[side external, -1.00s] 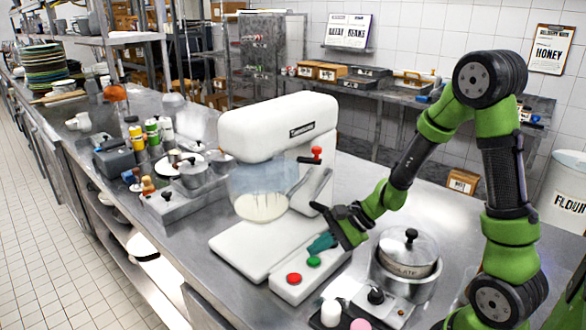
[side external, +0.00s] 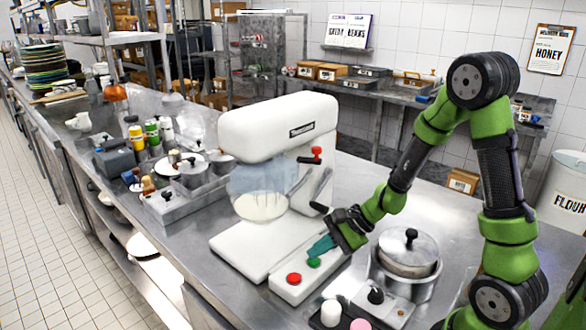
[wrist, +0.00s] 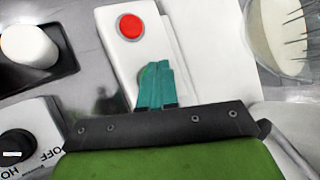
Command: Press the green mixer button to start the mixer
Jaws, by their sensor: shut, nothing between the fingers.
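The green mixer button (side external: 313,262) sits on the white control base of the stand mixer (side external: 278,125), beside the red button (side external: 294,278). My gripper (side external: 320,247) is shut and empty, with its teal fingertips right above or at the green button; whether they touch cannot be told. In the wrist view the teal fingers (wrist: 158,84) cover most of the green button, with only a hint of green at their edge. The red button (wrist: 130,26) shows clear of them. The clear mixing bowl (side external: 260,205) holds a pale mixture.
A lidded pot (side external: 408,255) on a burner with a black knob (side external: 376,295) stands close to the right of my gripper. The mixer's red-knobbed lever (side external: 316,152) rises behind my gripper. The white plate beneath the bowl is bare.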

